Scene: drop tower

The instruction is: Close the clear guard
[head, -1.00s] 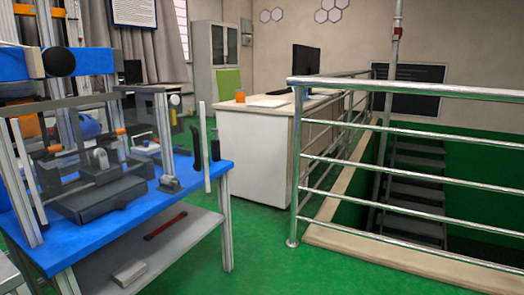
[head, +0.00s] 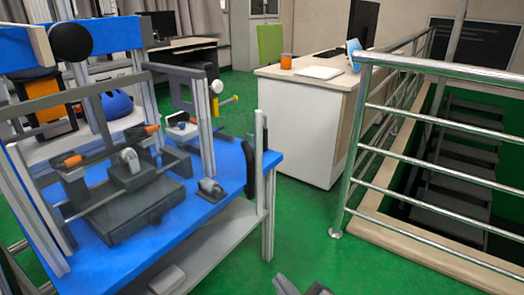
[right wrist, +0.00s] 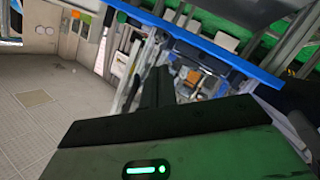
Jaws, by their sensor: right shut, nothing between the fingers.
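The drop tower (head: 205,135) stands on a blue table (head: 190,225) at the left of the head view. The clear guard is hard to see; what seems its pale upright edge (head: 259,150), with a black handle (head: 249,168), stands out at the tower's right, so it looks open. My right gripper (head: 301,288) shows only partly at the bottom edge, in front of the table and apart from the guard. In the right wrist view its dark fingers (right wrist: 161,92) are shut and empty. My left gripper is not in view.
A metal railing (head: 430,115) around a stairwell stands at the right. A white desk (head: 300,130) with an orange cup (head: 286,61) stands behind. Green floor is clear between table and railing. A pale block (head: 167,280) lies on the lower shelf.

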